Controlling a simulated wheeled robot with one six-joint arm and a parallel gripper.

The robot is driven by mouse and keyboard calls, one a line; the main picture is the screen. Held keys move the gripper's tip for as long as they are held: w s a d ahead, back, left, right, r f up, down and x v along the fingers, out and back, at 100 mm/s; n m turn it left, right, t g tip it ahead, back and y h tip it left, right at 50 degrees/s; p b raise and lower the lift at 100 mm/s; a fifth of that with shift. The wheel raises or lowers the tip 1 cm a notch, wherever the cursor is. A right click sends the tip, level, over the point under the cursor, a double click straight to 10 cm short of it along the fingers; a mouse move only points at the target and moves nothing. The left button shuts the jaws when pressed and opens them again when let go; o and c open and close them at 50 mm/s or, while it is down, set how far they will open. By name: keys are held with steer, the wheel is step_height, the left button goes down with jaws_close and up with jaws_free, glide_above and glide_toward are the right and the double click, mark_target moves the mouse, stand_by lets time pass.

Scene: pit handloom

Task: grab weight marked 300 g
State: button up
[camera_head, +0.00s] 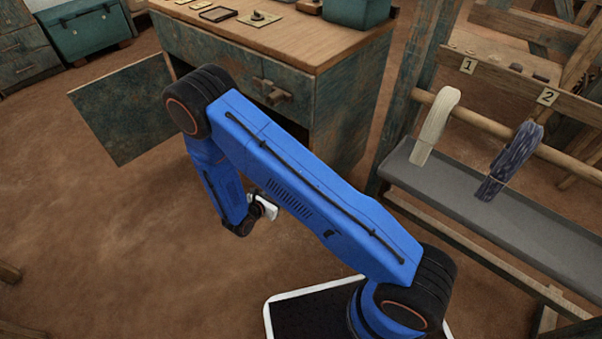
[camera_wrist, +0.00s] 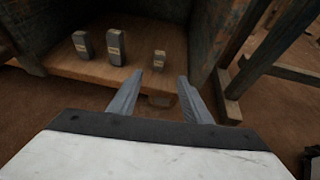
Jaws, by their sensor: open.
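In the wrist view three dark grey weights with pale labels stand upright on a wooden shelf (camera_wrist: 90,68) inside the cabinet: a left weight (camera_wrist: 82,45), a taller middle weight (camera_wrist: 116,47) and a smaller right weight (camera_wrist: 159,60). The labels are too small to read, so I cannot tell which is marked 300 g. My gripper (camera_wrist: 157,90) is open and empty, in front of the shelf and apart from the weights, with the smaller right one ahead between its fingers. In the head view the weights are hidden and my gripper is mostly behind my arm.
The wooden-topped cabinet (camera_head: 190,42) has its door (camera_head: 125,108) swung open to the left. On the right, a loom frame holds hanks of pale yarn (camera_head: 435,128) and dark yarn (camera_head: 510,160) above a grey tray (camera_head: 480,205). The earthen floor at left is clear.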

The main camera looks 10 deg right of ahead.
steer(key=x, duration=1.2)
steer(key=shift+s+f, duration=0.1)
steer(key=x, duration=0.5)
steer(key=shift+a+f, duration=0.15)
steer(key=shift+a, duration=0.05)
steer(key=shift+c, duration=0.2)
jaws_close()
